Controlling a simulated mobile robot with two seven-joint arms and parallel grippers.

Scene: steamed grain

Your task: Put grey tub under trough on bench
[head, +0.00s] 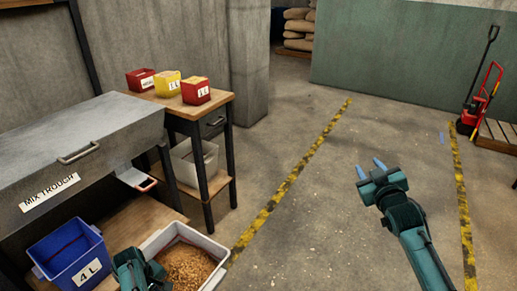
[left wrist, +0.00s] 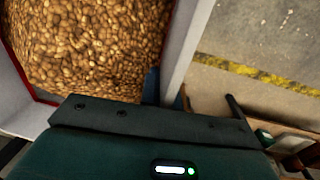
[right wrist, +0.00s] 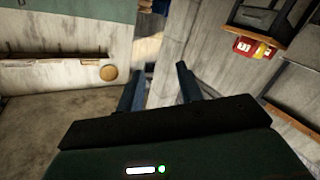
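The grey tub (head: 222,246), pale-walled and full of brown grain, is at the bottom of the head view, beside the low wooden bench (head: 135,222). Whether it rests on the bench is unclear. The grey mix trough (head: 95,135) stands above the bench, with a red-handled chute (head: 140,180) at its right end. My left gripper (head: 133,262) is at the tub's near side. In the left wrist view its fingers are on either side of the tub wall (left wrist: 187,40), seemingly closed on it; the fingertips are partly hidden. My right gripper (head: 371,166) is open and empty over the floor.
A blue bin (head: 62,252) marked 4 L stands left of the tub. A side table (head: 205,112) holds red and yellow boxes, with a whitish container (head: 190,160) on its lower shelf. Yellow-black floor lines (head: 290,180) border clear floor. A red hand truck (head: 482,105) stands far right.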

